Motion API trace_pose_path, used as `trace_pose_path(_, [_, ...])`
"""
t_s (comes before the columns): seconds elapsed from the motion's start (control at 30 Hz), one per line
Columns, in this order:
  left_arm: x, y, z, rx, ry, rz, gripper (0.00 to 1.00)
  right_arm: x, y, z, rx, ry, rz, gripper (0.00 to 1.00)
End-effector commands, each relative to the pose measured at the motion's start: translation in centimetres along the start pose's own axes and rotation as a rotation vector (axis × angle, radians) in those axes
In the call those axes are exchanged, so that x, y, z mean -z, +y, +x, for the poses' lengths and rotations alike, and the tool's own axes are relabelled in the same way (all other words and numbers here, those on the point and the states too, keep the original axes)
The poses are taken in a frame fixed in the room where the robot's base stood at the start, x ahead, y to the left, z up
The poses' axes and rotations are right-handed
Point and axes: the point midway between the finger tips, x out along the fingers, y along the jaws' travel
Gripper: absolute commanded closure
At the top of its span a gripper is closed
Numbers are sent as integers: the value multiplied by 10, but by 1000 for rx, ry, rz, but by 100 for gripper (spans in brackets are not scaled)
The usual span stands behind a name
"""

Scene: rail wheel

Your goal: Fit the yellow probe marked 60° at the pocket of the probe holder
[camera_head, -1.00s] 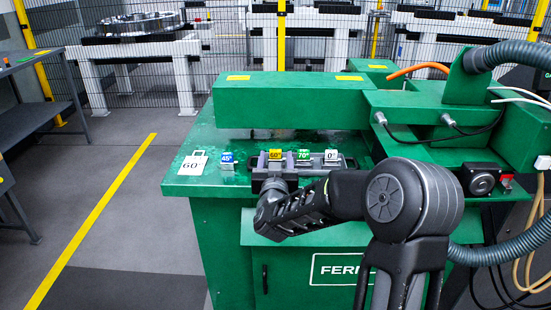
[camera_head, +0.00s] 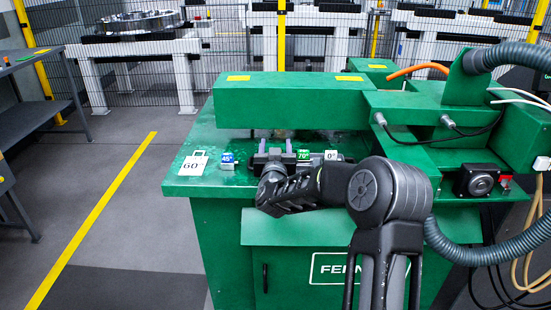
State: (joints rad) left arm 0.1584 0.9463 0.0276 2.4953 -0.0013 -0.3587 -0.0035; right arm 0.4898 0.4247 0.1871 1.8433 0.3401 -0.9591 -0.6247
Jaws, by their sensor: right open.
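My right gripper (camera_head: 275,146) is open over the left part of the probe row on the green bench, with its fingers apart. The yellow probe marked 60° does not show now; the gripper covers the place where it stood. The green 70° probe (camera_head: 303,155) and the white 0° probe (camera_head: 331,155) stand just right of the gripper. The blue 45° probe (camera_head: 227,161) stands apart to the left. I cannot make out the pocket of the probe holder. My left gripper is not in view.
A white card marked 60° (camera_head: 193,164) lies at the left of the green bench top (camera_head: 208,186). A green beam (camera_head: 290,104) crosses above the bench behind the probes. Hoses and a dark round-faced unit (camera_head: 482,181) are at the right.

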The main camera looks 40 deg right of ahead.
Motion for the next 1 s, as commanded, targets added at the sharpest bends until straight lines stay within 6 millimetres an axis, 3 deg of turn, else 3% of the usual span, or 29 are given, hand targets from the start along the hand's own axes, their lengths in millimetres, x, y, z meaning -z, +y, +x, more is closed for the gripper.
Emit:
trace_pose_path(0.6, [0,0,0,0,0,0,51,0,0,2,0,0,0,44])
trace_pose_path(1.0, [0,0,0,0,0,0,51,0,0,2,0,0,0,76])
